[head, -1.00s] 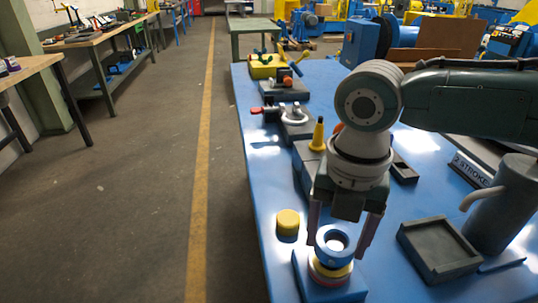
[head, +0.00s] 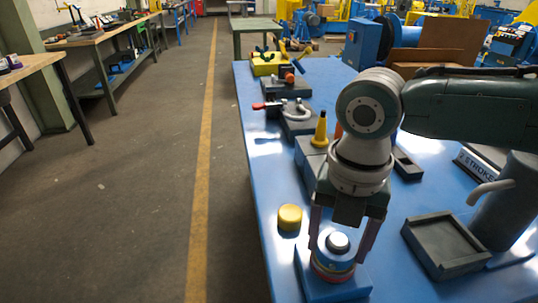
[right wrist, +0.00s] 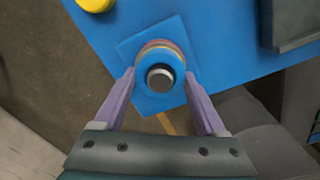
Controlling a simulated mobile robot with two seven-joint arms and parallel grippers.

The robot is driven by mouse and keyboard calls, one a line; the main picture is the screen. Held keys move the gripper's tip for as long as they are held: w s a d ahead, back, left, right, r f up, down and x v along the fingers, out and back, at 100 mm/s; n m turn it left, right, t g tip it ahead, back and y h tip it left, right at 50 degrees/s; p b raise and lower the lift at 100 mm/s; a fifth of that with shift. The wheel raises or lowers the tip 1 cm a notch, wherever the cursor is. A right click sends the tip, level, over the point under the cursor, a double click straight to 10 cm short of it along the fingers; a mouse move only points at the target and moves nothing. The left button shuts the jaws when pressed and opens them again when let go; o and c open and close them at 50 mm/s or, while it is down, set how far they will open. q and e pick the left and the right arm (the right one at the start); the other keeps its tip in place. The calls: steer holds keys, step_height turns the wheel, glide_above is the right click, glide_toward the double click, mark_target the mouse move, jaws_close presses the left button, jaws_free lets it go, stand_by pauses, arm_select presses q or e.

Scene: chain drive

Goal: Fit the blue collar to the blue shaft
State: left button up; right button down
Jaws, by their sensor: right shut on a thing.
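The blue collar (head: 325,257) is between the fingers of my right gripper (head: 338,253), which is shut on it. In the right wrist view the collar (right wrist: 160,57) shows as a blue ring, with one finger on each side. A grey round shaft end (head: 339,242) shows inside the collar's hole; it also shows in the right wrist view (right wrist: 160,77). Yellow and red rings (head: 333,275) lie under the collar, above a blue base plate (head: 311,284). Whether the collar rests on the rings is hard to tell. My left gripper is out of view.
A yellow cylinder (head: 290,217) stands left of the plate. A dark tray (head: 446,265) and a grey cylinder (head: 505,215) stand to the right. A grey block with a yellow cone (head: 320,132) is behind my gripper. The blue table's (head: 275,180) left edge is close.

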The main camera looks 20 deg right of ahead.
jaws_free()
steer(key=shift+f, duration=0.1)
step_height(320, 180, up, 10)
steer(key=shift+r+p, duration=0.1)
steer(key=shift+p, duration=0.5)
steer(key=s+a+f+m+t+y+p, duration=0.2)
steer(key=s+a+m+y, duration=0.1)
steer(key=s+a+m, duration=0.55)
steer(key=s+d+r+m+t+h+p, duration=0.2)
steer(key=s+d+m, duration=0.4)
steer(key=m, duration=1)
step_height(320, 180, up, 38)
steer(key=s+p, duration=0.1)
steer(key=p, duration=3.7)
steer(key=shift+s+a+r+m+h, duration=0.15)
steer(key=shift+a+m+h, duration=0.1)
steer(key=shift+m+h, duration=0.2)
